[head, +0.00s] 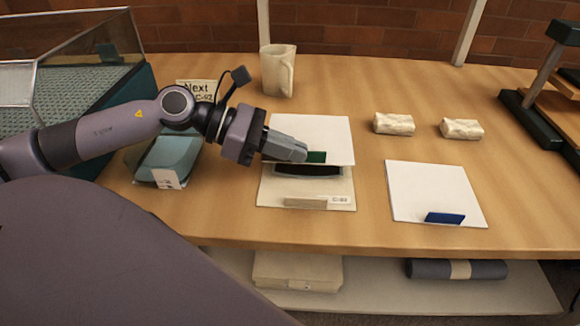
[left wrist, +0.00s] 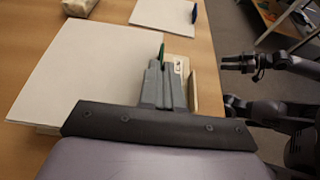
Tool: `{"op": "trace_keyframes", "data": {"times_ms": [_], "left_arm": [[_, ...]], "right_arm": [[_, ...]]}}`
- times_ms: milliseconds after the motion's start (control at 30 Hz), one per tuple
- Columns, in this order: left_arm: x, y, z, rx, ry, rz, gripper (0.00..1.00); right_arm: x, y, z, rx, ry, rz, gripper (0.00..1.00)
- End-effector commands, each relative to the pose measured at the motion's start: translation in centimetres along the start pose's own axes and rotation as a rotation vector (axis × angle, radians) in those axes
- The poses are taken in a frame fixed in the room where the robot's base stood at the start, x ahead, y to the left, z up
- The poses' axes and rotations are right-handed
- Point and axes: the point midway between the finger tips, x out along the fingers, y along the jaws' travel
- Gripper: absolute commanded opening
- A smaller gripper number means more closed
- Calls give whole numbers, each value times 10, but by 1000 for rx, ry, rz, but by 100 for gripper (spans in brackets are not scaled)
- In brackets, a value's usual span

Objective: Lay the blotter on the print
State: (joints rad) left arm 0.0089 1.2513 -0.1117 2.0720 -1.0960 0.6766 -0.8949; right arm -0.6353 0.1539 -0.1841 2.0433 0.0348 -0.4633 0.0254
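A white blotter sheet with a green tab (head: 317,157) lies over the back part of the print (head: 305,187). The blotter (head: 318,130) also fills much of the left wrist view (left wrist: 85,70). The print is a cream mount with a dark image; its front strip shows, and the rest is hidden under the blotter. My left gripper (head: 304,153) is shut on the green tab, at the blotter's front edge. The blotter's front edge looks slightly raised above the print. My right gripper (left wrist: 238,63) appears only in the left wrist view, away from the table, with its fingers apart and empty.
A second white sheet with a blue tab (head: 432,193) lies to the right. Two wrapped pale blocks (head: 393,123) (head: 462,129) lie behind it.

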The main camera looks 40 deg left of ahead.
Motion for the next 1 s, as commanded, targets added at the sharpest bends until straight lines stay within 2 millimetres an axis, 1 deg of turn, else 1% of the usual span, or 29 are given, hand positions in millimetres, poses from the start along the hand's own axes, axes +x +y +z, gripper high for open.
{"op": "trace_keyframes", "data": {"times_ms": [200,300,533,667,767,1000], "left_arm": [[12,0,-28,-6,-2,0,0],[16,0,-38,-3,-1,0,0],[16,0,-38,0,0,1,0],[18,0,-42,-1,0,0,0],[17,0,-41,-1,0,0,29],[17,0,-41,-1,0,0,29]], "right_arm": [[3,0,3,4,2,0,43],[3,-1,3,4,2,0,43],[3,-1,3,4,3,0,43],[6,0,7,4,3,0,43],[5,0,6,4,2,0,43],[5,0,6,4,2,0,43]]}}
